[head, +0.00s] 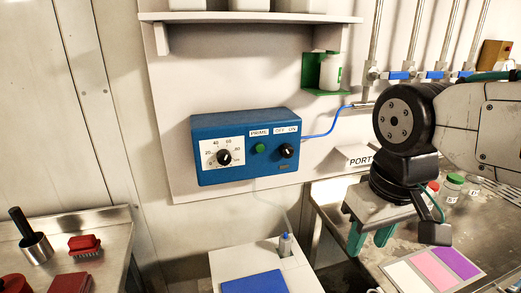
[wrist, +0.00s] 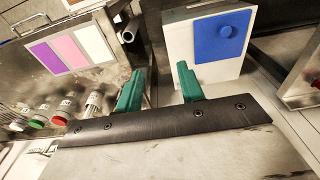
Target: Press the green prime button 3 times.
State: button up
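The green prime button (head: 260,148) is on the front of a blue control box (head: 248,176), under a label reading PRIME. The box is mounted on the white wall panel. A dial with a black knob is left of the button, and a black OFF/ON knob (head: 287,151) is right of it. My gripper (head: 369,243) is low and to the right of the box, well apart from it, with its fingers pointing down. In the wrist view its two green fingers (wrist: 160,88) are spread with nothing between them. The button does not show in the wrist view.
A white stand with a blue pad (head: 254,282) is below the box. A green bracket holding a white bottle (head: 330,71) and a blue tube (head: 328,128) are at its upper right. A steel bench (head: 330,198) with capped jars is at right; another bench with red items (head: 85,244) is at left.

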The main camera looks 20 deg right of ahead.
grip_shut()
dwell(1.4)
